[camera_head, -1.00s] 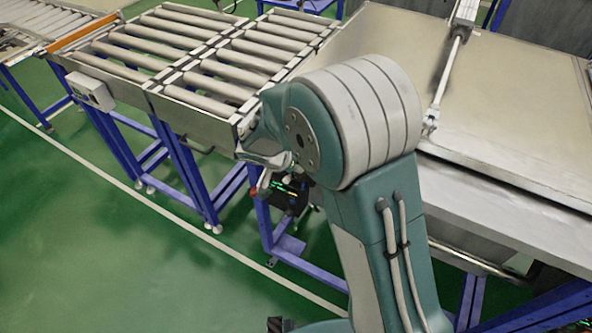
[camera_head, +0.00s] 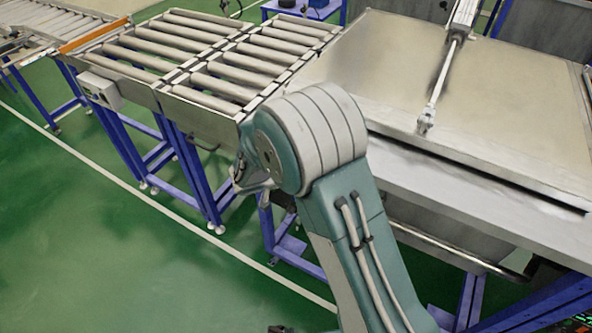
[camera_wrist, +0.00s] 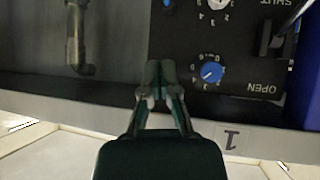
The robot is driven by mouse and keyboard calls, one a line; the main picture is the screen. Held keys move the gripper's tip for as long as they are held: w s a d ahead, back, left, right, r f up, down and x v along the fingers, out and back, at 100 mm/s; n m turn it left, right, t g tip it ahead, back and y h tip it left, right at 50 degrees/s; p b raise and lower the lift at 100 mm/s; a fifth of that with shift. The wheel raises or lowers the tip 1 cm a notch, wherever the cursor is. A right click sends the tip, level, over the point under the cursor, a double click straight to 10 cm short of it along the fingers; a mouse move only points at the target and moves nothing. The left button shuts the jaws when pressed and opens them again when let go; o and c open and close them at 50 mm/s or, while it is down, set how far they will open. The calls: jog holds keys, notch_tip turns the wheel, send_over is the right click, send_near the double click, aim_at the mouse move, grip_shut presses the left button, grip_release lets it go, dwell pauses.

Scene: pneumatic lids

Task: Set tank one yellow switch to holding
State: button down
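No yellow switch can be made out in either view. In the wrist view a black control panel (camera_wrist: 185,40) carries a blue knob (camera_wrist: 211,72) on a numbered dial, with part of a white knob (camera_wrist: 216,4) above it. A dark lever (camera_wrist: 272,38) stands between the words SHUT and OPEN. A label with the number 1 (camera_wrist: 232,140) is on the pale edge below the panel. My gripper (camera_wrist: 160,72) points at the panel, left of the blue knob. Its two fingers converge with nothing visible between them. The head view does not show the fingers clearly.
In the head view a roller conveyor (camera_head: 128,55) on blue legs stands left of a large metal lid (camera_head: 500,100) with a pneumatic cylinder (camera_head: 440,80). A pipe (camera_wrist: 76,40) is at the wrist view's upper left. Green floor (camera_head: 90,250) is clear at lower left.

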jog(key=shift+f, duration=0.65)
jog(key=shift+r, duration=0.85)
jog(key=shift+a, duration=0.1)
